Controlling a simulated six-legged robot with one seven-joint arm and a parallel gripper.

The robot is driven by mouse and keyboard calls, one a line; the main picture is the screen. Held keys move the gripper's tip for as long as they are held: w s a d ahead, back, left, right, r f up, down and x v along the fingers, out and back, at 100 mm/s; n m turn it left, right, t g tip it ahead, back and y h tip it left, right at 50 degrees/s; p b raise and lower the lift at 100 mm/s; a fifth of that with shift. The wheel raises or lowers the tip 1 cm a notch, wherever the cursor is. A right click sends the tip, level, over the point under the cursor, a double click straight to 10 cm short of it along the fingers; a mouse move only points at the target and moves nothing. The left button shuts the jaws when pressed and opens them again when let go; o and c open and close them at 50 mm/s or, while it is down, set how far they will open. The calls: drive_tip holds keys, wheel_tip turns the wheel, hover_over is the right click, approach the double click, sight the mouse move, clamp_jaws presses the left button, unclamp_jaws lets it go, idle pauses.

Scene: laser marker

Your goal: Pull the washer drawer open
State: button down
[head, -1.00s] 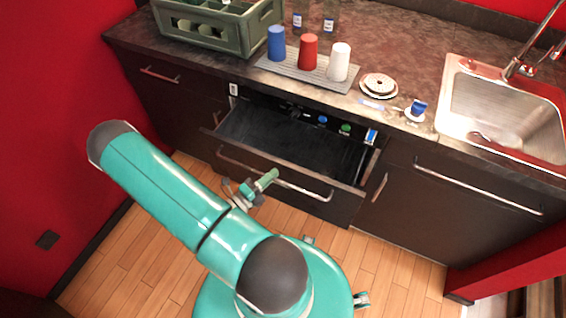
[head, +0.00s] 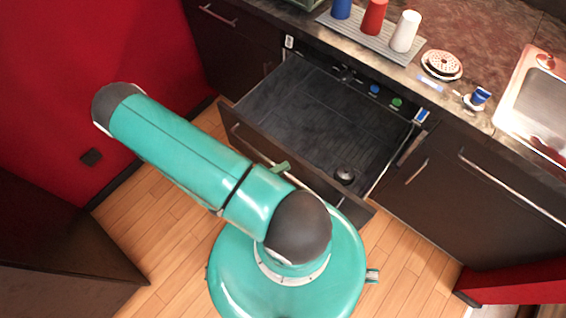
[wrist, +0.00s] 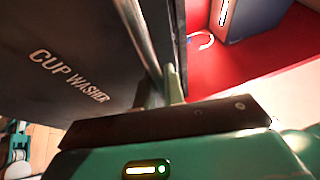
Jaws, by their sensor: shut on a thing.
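The washer drawer (head: 300,120) is pulled well out from under the counter, and its dark inside shows in the head view. A small round dark part (head: 344,175) sits on its floor near the front right. In the wrist view the drawer front (wrist: 70,60) reads "CUP WASHER". The silver bar handle (wrist: 143,45) runs along that front. My gripper (wrist: 160,92) is shut on the handle, with a green finger at the bar. In the head view only a green tip of my gripper (head: 281,167) shows at the drawer front; my arm hides the rest.
Blue, red and white cups stand on a grey mat (head: 360,38) on the counter. A round white disc (head: 441,65) and the sink (head: 540,105) are to the right. A dark cabinet (head: 60,240) stands at lower left. Wooden floor (head: 160,220) is clear around my base.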

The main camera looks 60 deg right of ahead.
drive_tip(key=c, duration=1.5)
unclamp_jaws()
drive_tip(key=v, duration=1.4)
drive_tip(key=shift+d, duration=0.1)
